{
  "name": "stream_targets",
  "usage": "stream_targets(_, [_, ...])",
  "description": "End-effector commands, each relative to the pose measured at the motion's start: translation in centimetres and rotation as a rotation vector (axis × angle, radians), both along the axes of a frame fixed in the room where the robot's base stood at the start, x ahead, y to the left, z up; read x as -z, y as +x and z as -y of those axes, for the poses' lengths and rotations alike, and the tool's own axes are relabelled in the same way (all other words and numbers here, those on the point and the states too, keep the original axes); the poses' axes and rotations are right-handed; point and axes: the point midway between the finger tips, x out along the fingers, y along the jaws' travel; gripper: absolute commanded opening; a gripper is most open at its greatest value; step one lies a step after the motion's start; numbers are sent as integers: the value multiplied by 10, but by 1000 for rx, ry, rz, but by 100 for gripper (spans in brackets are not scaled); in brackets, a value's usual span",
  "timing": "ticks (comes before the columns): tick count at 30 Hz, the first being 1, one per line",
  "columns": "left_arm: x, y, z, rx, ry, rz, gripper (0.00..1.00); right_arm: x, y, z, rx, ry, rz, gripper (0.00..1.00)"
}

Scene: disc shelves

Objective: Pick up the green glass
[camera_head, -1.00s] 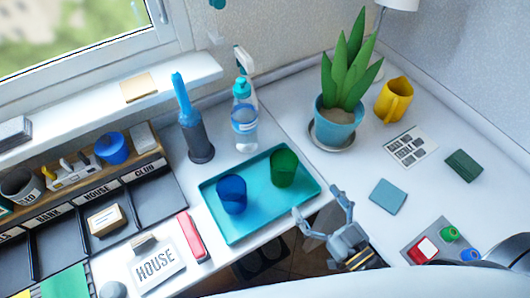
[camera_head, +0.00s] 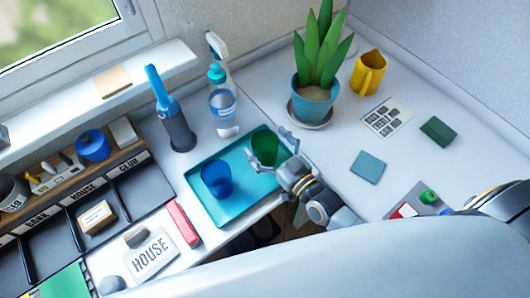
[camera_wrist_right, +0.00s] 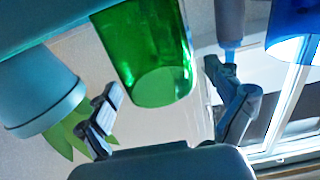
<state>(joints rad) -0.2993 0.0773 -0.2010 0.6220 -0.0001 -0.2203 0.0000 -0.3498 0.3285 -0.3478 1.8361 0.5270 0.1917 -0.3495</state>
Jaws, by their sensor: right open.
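The green glass (camera_head: 266,146) stands on the teal tray (camera_head: 229,217), at its right back part. The blue glass (camera_head: 216,179) stands on the same tray to the left of it. My right gripper (camera_head: 272,152) is open at the green glass, with its fingers on either side of it in the head view. In the right wrist view the green glass (camera_wrist_right: 152,55) shows large between the two spread fingers of the right gripper (camera_wrist_right: 165,105), with gaps to both. I cannot tell whether either finger touches it. My left gripper is not in view.
A potted plant (camera_head: 315,98) stands behind and right of the tray, with a yellow mug (camera_head: 368,72) further right. A spray bottle (camera_head: 223,108) and a blue-topped grey cylinder (camera_head: 176,128) stand behind the tray. A red box (camera_head: 183,223) lies left of it.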

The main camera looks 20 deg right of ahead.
Motion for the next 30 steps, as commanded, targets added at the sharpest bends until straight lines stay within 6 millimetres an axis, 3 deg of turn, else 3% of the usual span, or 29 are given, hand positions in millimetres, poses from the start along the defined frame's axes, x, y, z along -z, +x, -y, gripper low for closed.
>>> stream_targets(9, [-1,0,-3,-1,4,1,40,1,6,-2,-1,-1,-2,93])
stream_targets(22, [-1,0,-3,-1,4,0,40,1,6,-2,-1,-1,-2,5])
stream_targets(30, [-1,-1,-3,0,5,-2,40,-2,6,-2,0,0,1,3])
